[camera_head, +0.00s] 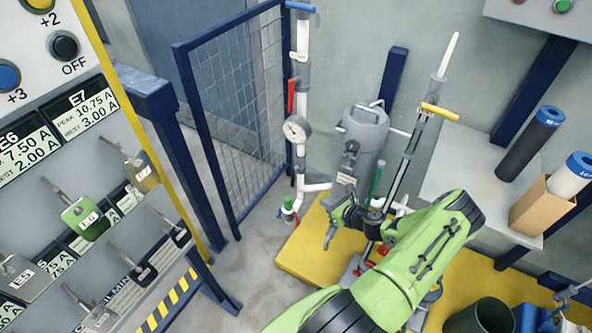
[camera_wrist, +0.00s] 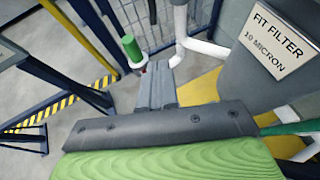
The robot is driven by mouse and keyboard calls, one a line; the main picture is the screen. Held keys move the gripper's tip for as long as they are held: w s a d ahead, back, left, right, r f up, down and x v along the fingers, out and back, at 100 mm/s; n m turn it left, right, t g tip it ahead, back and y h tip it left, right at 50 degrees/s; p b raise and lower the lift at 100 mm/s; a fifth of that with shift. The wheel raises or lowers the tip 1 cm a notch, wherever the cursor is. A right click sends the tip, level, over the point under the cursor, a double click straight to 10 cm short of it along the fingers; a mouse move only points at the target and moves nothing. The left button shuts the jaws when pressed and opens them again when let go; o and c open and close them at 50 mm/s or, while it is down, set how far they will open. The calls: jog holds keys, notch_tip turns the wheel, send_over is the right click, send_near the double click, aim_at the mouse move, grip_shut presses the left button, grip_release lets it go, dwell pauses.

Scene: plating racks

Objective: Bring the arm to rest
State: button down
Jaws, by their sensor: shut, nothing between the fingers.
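My arm (camera_head: 415,250), in a green cover, reaches in from the bottom of the head view. My gripper (camera_head: 329,238) hangs at its far end, in front of the grey filter tank (camera_head: 364,145). In the wrist view my gripper (camera_wrist: 157,72) has its grey fingers together with nothing between them. A green-handled valve (camera_wrist: 131,48) on the white pipe is just beyond the fingertips, to their left. The tank's "FIT FILTER 10 MICRON" label (camera_wrist: 273,40) is close on the right. I cannot tell whether the fingers touch anything.
A panel (camera_head: 75,170) with hooks and tags stands at the left. A mesh gate (camera_head: 235,110) and a pipe with a gauge (camera_head: 296,129) are behind. A shelf (camera_head: 455,180) holds rolls and a box at right. Bare floor (camera_head: 225,262) lies between panel and yellow platform (camera_head: 300,255).

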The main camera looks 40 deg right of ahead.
jog(key=w+a+r+n+g+y+p, duration=0.1)
jog(key=a+r+n+g+p, duration=0.15)
jog(key=a+r+n, duration=0.55)
jog(key=w+a+r+n+g+y+p, duration=0.1)
jog(key=a+r+n+g, duration=0.25)
jog(key=r+n, duration=0.5)
jog(key=w+a+r+n+g+p, duration=0.1)
jog(key=a+r+n+g, duration=0.1)
jog(key=a+r+n, duration=0.6)
jog(key=s+a+r+n+h+p, duration=0.1)
jog(key=s+a+r+n, duration=0.1)
jog(key=s+a+r, duration=0.35)
jog(key=s+a+r+n+h+p, duration=0.1)
jog(key=s+a+r+n, duration=0.15)
jog(key=r, duration=0.65)
jog(key=s+a+r+n+p, duration=0.1)
jog(key=s+r+n, duration=0.2)
jog(key=s, duration=0.3)
jog(key=s+a+r+n+t+p, duration=0.1)
jog(key=s+a+r+n, duration=0.1)
jog(key=s+r+n, duration=0.2)
jog(key=shift+s+a, duration=0.15)
jog(key=shift+s, duration=0.7)
